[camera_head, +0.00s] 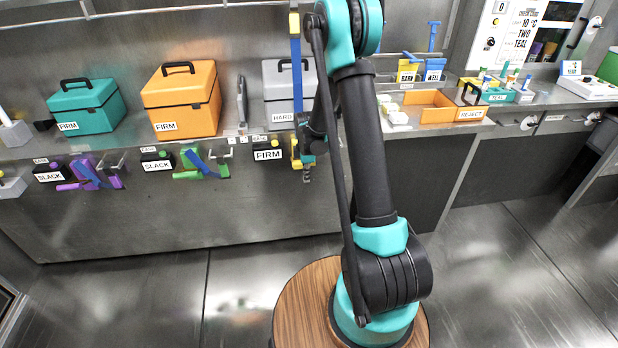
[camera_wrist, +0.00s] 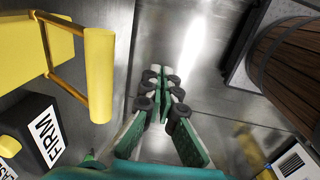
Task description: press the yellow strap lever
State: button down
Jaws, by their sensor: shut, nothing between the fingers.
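The yellow strap lever (camera_wrist: 99,75) is large at the left of the wrist view, a thick yellow bar on thin arms in front of a yellow plate (camera_wrist: 35,38). In the head view a little of the yellow lever (camera_head: 295,152) shows below the blue strap (camera_head: 297,75), partly hidden by my arm. My gripper (camera_wrist: 158,72) is shut and empty, to the right of the lever bar with a visible gap in the wrist view. In the head view my gripper (camera_head: 307,172) hangs at the bench front beside the lever. A black FIRM display (camera_wrist: 42,130) sits below the lever in the wrist view.
Teal (camera_head: 87,106), orange (camera_head: 181,100) and grey (camera_head: 285,95) cases stand on the bench. Purple (camera_head: 88,178) and green (camera_head: 195,168) levers with SLACK displays are along its front. An orange reject tray (camera_head: 440,115) is at right. The floor before the bench is clear.

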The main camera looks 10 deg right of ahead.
jog(key=s+r, duration=0.4)
jog(key=r, duration=0.3)
jog(key=shift+s+r, duration=0.25)
jog(key=shift+s, duration=0.15)
dwell(0.7)
jog(key=s+d+r+m+t, duration=0.1)
jog(key=s+d+r+m, duration=0.1)
jog(key=s+m, duration=0.4)
jog(key=s+d+r+m+t, duration=0.1)
jog(key=s+r+m, duration=0.1)
jog(key=s+m, duration=0.4)
jog(key=s+d+r+m+t, duration=0.1)
jog(key=s+m, duration=0.5)
jog(key=s, duration=0.6)
jog(key=shift+s+d+r, duration=0.3)
jog(key=shift+d+r, duration=0.3)
jog(key=shift+d, duration=0.2)
